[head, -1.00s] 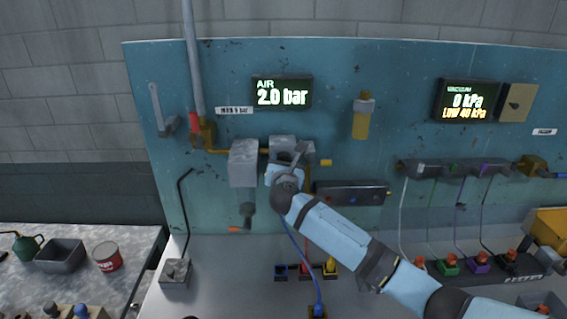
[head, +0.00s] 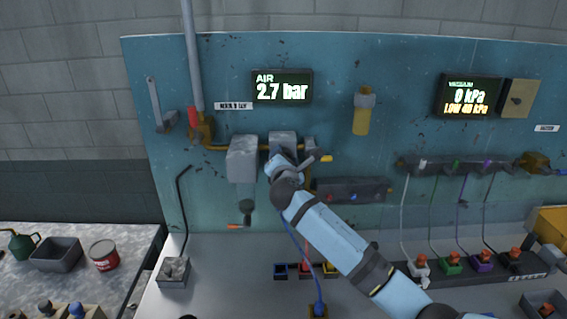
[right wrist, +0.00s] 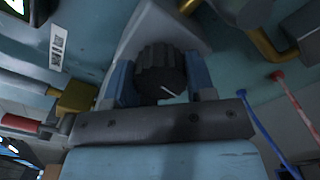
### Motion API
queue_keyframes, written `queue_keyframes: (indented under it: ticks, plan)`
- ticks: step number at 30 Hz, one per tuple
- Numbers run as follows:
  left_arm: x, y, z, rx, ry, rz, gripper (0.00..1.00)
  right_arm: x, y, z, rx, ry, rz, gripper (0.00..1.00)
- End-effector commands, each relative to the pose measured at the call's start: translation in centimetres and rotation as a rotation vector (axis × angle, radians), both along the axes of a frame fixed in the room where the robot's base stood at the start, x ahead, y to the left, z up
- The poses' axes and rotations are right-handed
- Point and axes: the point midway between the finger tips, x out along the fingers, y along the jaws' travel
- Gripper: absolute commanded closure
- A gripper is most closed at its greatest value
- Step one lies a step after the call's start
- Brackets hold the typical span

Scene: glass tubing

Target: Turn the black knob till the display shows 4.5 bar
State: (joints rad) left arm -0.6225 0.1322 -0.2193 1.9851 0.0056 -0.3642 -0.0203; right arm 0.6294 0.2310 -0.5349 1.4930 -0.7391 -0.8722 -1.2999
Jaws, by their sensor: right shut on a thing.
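The black knob (right wrist: 162,72) is ribbed, with a white mark on its face, and shows in the right wrist view. My right gripper (right wrist: 160,85) is shut on it, one finger on each side. In the head view my right gripper (head: 284,165) and wrist hide the knob below a grey block (head: 283,141) on the teal panel. The AIR display (head: 282,87) above reads 2.7 bar. My left gripper is not in view.
A vacuum display (head: 468,97) at the right reads 0 kPa. A larger grey block (head: 243,158) stands left of my gripper. A dark valve bar (head: 352,190) is close on its right. Blue tubing (head: 302,258) hangs below my wrist.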

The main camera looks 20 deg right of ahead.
Motion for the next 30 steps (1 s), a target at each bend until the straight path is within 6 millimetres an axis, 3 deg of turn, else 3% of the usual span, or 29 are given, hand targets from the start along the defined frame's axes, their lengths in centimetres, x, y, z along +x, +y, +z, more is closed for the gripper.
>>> queue_keyframes:
  ticks: [18,30]
  plan:
    - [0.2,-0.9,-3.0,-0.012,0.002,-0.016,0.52,0.0,-0.1,-0.3,0.539,-0.156,-0.001,0.74]
    - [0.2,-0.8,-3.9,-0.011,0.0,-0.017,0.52,0.0,-0.1,-0.2,0.736,-0.212,-0.001,0.74]
